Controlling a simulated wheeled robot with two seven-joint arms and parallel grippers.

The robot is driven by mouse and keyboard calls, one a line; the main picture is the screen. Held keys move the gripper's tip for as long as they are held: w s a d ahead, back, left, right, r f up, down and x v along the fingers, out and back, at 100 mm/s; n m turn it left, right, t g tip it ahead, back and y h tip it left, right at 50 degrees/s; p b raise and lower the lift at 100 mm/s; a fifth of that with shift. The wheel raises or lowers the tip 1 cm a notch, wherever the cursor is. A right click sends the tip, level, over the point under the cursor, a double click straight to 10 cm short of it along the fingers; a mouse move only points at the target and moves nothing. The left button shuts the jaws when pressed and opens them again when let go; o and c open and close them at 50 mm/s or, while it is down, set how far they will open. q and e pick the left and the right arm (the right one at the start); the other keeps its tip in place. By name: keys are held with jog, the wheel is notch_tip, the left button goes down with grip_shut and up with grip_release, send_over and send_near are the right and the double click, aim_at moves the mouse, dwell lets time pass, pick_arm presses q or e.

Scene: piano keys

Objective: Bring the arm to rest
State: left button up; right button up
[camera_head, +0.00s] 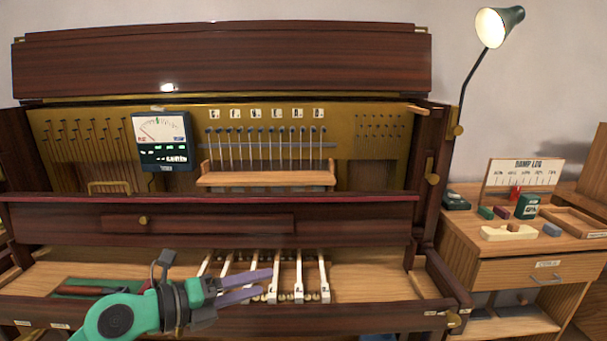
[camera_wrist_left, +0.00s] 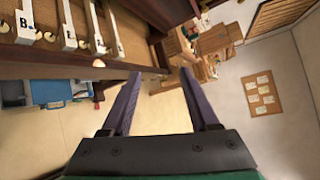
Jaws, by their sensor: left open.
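My left arm comes in low from the left in the head view, green with a dark wrist. My left gripper (camera_head: 268,284) is open, with two purple-grey fingers pointing right over the front of the keybed. It hides part of the white piano keys (camera_head: 299,275) behind it. In the left wrist view the open fingers (camera_wrist_left: 160,85) have nothing between them. Several lettered keys (camera_wrist_left: 65,25) show at that view's upper left, apart from the fingers. My right gripper is not in view.
The opened upright piano (camera_head: 220,225) fills most of the head view. A meter (camera_head: 161,140) hangs inside it. A tool lies on a green mat (camera_head: 75,287) left of my wrist. A side cabinet (camera_head: 500,240) with small items and a lamp (camera_head: 495,28) stands at right.

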pick_arm(q)
jog(key=w+a+r+n+t+y, duration=0.15)
jog(key=a+r+n+t, duration=0.25)
jog(key=r+n+t, duration=0.6)
jog(key=w+a+f+n+t+y, duration=0.1)
jog(key=a+f+n+y, duration=0.55)
jog(key=n, duration=0.35)
jog(key=s+a+f+n+g+y, duration=0.3)
jog(key=a+f+n+g+y, duration=0.35)
jog(key=f, duration=0.55)
jog(key=s+d+f+n+g+h, duration=0.1)
jog(key=s+d+f+n+g, duration=0.1)
jog(key=s+f+g, duration=0.5)
jog(key=s+d+f+n+g+h, duration=0.2)
jog(key=s+f+n+g, duration=0.1)
jog(key=s+f, duration=0.8)
notch_tip(320, 180, down, 22)
jog(key=s+f+g, duration=0.1)
jog(key=s+g, duration=0.1)
jog(key=s+a+f, duration=0.2)
jog(key=s+f, duration=0.5)
jog(key=s, duration=0.2)
jog(key=s+a+f, duration=0.2)
jog(key=s+f, duration=0.5)
jog(key=s, duration=0.2)
notch_tip(320, 180, up, 12)
jog(key=p, duration=1.2)
jog(key=shift+w+d+m+g, duration=0.15)
jog(key=shift+w+m+g, duration=0.2)
jog(key=shift+w, duration=0.1)
